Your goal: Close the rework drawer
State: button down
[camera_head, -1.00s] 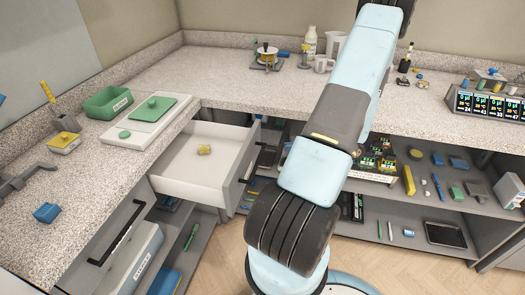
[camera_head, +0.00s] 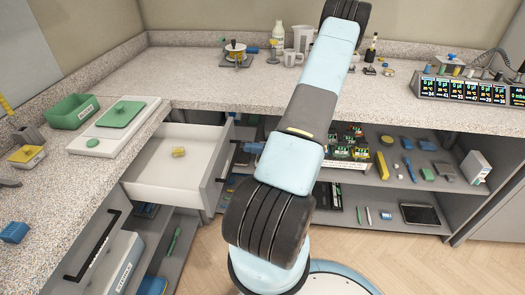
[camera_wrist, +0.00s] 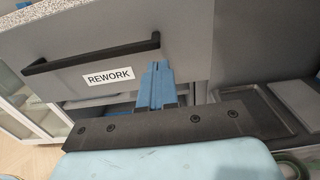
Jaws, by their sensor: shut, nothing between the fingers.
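The rework drawer (camera_head: 150,184) stands open under the counter at left in the head view. Its pale inside holds a small yellow item (camera_head: 178,152). In the wrist view its grey front (camera_wrist: 190,45) carries a white REWORK label (camera_wrist: 109,77) and a black bar handle (camera_wrist: 95,56). My gripper (camera_wrist: 157,70) shows there with its blue fingers together and empty, right of the label and at the front's lower edge. I cannot tell whether the fingertips touch the front.
Another black-handled drawer (camera_head: 92,245) is at the lower left. The counter above holds a green bin (camera_head: 72,111) and a white board (camera_head: 100,135) with a green lid. Shelves with small items (camera_head: 400,165) lie right of my arm. The wooden floor (camera_head: 400,260) is clear.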

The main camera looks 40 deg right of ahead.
aim_at(230, 146)
jog(key=shift+x, duration=2.4)
